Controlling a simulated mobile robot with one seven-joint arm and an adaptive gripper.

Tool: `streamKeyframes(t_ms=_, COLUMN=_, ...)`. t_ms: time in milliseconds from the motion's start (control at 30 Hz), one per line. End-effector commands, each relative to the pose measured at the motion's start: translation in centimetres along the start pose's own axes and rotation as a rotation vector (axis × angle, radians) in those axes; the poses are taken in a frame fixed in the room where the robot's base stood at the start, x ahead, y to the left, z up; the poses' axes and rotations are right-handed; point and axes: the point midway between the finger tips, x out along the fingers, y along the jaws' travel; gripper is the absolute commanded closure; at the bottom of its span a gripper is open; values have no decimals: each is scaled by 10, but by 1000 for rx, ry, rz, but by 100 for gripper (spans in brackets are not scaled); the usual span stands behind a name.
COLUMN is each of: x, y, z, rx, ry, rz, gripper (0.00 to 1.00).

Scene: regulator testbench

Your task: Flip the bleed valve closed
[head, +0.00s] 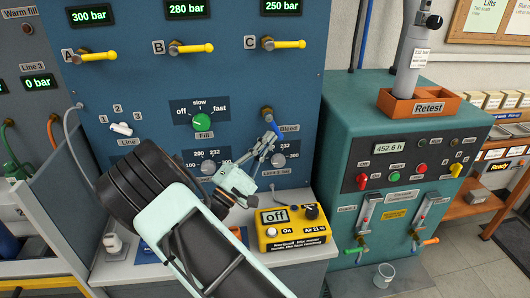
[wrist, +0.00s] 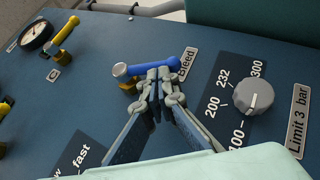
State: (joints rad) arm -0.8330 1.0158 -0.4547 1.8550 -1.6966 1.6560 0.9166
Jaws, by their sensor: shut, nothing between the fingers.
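The bleed valve is a blue lever on a metal pivot, on the blue panel beside the "Bleed" label (wrist: 187,61). In the wrist view the lever (wrist: 158,66) runs from its pivot at left toward the label. In the head view the lever (head: 274,127) slants down from its pivot and is partly hidden by my gripper (head: 270,141). In the wrist view my gripper (wrist: 159,75) is shut and empty. Its fingertips are right at the lever's near side; I cannot tell if they touch it.
The "Limit 3 bar" knob (wrist: 254,97) sits close to the right of my fingers in the wrist view. The green fill knob (head: 202,122) and yellow levers A, B and C (head: 289,44) are on the same panel. A yellow meter (head: 292,228) stands below my gripper.

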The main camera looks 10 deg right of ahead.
Motion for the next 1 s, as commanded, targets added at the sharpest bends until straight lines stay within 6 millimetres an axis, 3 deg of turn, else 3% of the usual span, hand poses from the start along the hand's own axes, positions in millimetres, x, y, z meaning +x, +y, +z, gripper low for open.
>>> streamKeyframes(t_ms=100, x=6, y=-6, z=0, rx=-60, ry=-1, rz=87, gripper=100)
streamKeyframes(t_ms=1000, x=48, y=-12, z=27, rx=-50, ry=0, rz=73, gripper=100)
